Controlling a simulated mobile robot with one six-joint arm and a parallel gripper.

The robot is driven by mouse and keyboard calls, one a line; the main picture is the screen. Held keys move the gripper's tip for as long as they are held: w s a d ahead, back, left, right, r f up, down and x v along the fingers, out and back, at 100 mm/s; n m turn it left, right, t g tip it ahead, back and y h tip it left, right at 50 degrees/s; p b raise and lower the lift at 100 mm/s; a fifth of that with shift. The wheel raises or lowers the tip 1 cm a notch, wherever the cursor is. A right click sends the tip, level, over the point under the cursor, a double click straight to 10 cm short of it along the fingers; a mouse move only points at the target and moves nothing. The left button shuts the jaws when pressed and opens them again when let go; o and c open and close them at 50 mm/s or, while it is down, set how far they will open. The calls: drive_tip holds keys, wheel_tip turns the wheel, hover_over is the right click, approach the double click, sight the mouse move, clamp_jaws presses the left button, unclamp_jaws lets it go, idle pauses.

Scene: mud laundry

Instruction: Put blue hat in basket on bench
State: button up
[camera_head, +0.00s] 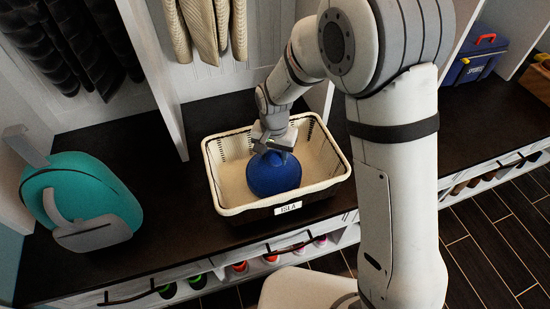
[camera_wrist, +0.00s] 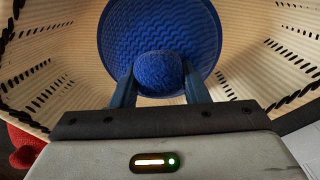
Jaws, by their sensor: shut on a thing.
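The blue hat (camera_head: 273,177) is inside the cream basket (camera_head: 228,210) on the dark bench, in the head view. My gripper (camera_head: 275,148) reaches down into the basket over the hat. In the wrist view, my gripper (camera_wrist: 160,92) is shut on the round pompom of the blue hat (camera_wrist: 160,22), with a finger on each side. The basket's slatted walls (camera_wrist: 270,45) surround the hat there. The hat's underside and whether it rests on the basket floor are hidden. The basket's front carries a white name label.
A teal backpack (camera_head: 95,190) stands on the bench (camera_head: 170,235) at the left. A blue box with a red handle (camera_head: 474,60) is at the right. Clothes hang behind the basket (camera_head: 205,25). Shoes sit on racks below the bench (camera_head: 240,267). White dividers rise behind the basket.

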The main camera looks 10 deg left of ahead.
drive_tip(key=shift+f, duration=0.35)
drive_tip(key=shift+f, duration=0.1)
drive_tip(key=shift+f, duration=0.15)
drive_tip(key=o, duration=1.2)
drive_tip(key=shift+o, duration=0.2)
